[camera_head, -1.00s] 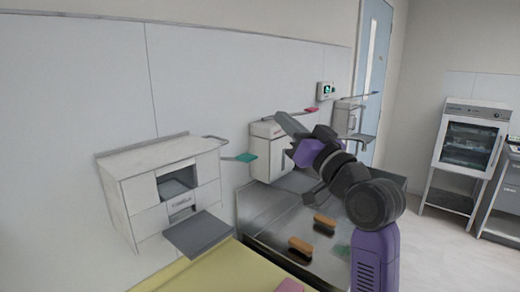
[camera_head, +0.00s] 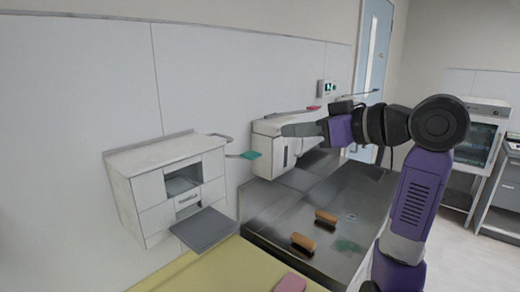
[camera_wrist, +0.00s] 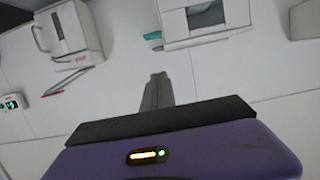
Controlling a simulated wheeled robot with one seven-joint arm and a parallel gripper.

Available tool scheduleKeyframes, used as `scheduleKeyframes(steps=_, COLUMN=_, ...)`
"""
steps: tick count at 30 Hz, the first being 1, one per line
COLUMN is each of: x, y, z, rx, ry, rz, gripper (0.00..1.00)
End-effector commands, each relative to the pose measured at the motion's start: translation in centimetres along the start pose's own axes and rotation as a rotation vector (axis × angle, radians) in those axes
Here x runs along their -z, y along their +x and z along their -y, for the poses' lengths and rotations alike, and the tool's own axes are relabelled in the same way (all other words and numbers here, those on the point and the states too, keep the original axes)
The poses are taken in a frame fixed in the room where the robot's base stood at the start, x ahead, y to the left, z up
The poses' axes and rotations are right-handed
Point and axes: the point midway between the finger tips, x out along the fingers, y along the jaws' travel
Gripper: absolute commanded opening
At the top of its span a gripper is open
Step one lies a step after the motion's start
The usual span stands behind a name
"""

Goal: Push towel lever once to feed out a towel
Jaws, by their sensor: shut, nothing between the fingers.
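A white wall dispenser (camera_head: 150,188) with a dark opening and a grey tray hangs at the left in the head view. A lever arm with a teal paddle (camera_head: 250,155) sticks out at its right; the paddle also shows in the wrist view (camera_wrist: 153,36). A second white dispenser (camera_head: 268,160) hangs farther right, with a red-tipped lever (camera_head: 313,108), also in the wrist view (camera_wrist: 64,84). No readable label shows which lever is for towels. My gripper (camera_head: 285,130) is shut and empty, pointing left in front of the second dispenser, and appears apart from both levers.
Below is a steel basin (camera_head: 345,195) with two brown brushes (camera_head: 303,241) and a green patch. A yellow surface (camera_head: 225,270) with a pink block (camera_head: 290,283) lies in front. A small wall display (camera_head: 327,88) and a blue door (camera_head: 372,60) are behind.

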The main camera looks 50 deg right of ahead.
Motion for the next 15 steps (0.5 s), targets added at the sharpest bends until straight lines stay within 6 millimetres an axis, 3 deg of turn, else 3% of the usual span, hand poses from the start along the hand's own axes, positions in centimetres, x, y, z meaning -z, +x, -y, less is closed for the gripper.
scheduleKeyframes(steps=8, x=0.0, y=0.3, z=0.0, rx=0.001, ry=0.001, rz=-0.001, gripper=0.00)
scheduleKeyframes(steps=15, x=0.1, y=3.3, z=0.1, rx=0.003, ry=0.003, rz=0.002, gripper=0.00)
